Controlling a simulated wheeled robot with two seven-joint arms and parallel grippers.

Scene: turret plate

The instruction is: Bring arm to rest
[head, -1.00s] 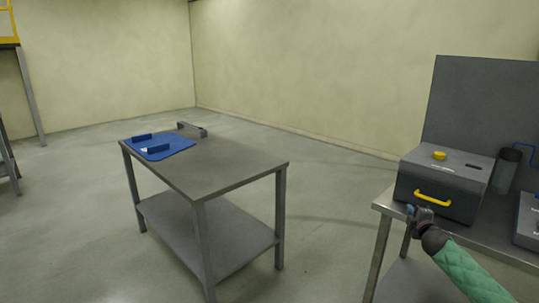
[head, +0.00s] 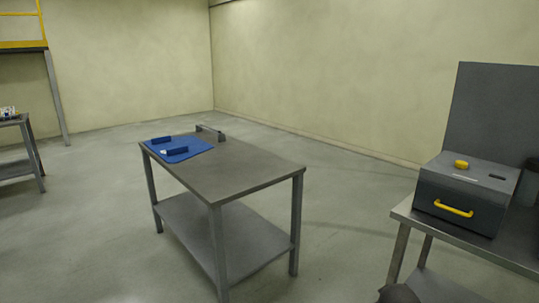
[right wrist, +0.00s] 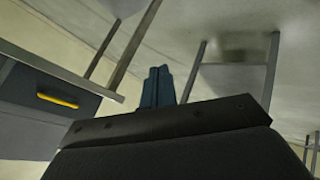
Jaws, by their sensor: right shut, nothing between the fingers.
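My right gripper (right wrist: 157,86) shows in the right wrist view with its two dark blue fingers together and nothing between them. It points out over open floor, with table legs on both sides of it. In the head view only a small dark piece of my right arm shows at the bottom edge, and the gripper itself is out of the picture there. My left gripper is in neither view.
A grey table (head: 240,172) stands in the middle with a blue mat (head: 190,154) holding blue blocks. A grey box (head: 462,190) with a yellow handle (head: 453,208) sits on the right bench (head: 420,222); it also shows in the right wrist view (right wrist: 40,108). Floor between them is clear.

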